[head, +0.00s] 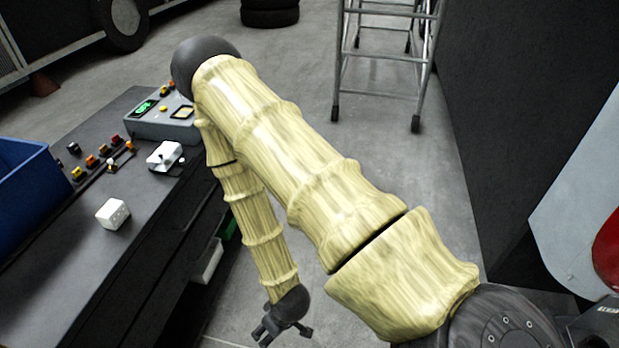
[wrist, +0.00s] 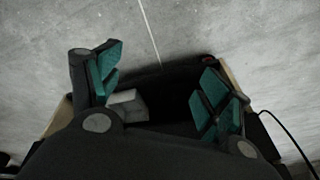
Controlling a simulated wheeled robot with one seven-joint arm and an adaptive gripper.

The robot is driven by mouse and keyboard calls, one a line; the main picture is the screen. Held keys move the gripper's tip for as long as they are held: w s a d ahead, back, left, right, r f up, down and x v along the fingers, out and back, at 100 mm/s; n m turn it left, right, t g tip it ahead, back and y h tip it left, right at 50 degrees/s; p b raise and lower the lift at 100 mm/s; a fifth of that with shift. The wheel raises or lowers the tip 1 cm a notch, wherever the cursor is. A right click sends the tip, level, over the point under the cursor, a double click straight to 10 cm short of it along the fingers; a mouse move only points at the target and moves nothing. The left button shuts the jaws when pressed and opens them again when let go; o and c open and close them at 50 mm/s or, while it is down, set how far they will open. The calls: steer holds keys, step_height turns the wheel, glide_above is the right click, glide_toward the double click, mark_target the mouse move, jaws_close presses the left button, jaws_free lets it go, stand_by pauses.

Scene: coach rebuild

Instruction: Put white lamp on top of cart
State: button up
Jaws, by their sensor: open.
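A dark cart-like bench (head: 60,264) stands at the left in the head view. A small white block-shaped thing (head: 113,213) sits on its top near the middle, and a white piece with a dark knob (head: 165,156) sits farther back. I cannot tell for sure which is the white lamp. My gripper (head: 281,327) hangs low to the right of the bench, apart from both. In the wrist view my gripper (wrist: 160,88) is open, with green pads spread. A pale block (wrist: 127,104) shows by the left finger, in front of a dark shape; I cannot tell whether they touch.
A blue bin (head: 35,182) and a grey control box (head: 165,118) stand on the bench, with several coloured knobs between. A pale container (head: 207,262) shows at the bench's side. A metal ladder (head: 385,60) stands behind. A dark wall (head: 520,90) closes the right. Grey floor is open between.

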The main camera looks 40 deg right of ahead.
steer(key=s+d+f+g, duration=0.1)
steer(key=s, duration=0.4)
steer(key=s+d+f+m+g+h, duration=0.1)
steer(key=s+d, duration=0.1)
steer(key=s, duration=0.4)
steer(key=shift+f+g, duration=0.3)
steer(key=shift+g, duration=0.1)
stand_by(0.4)
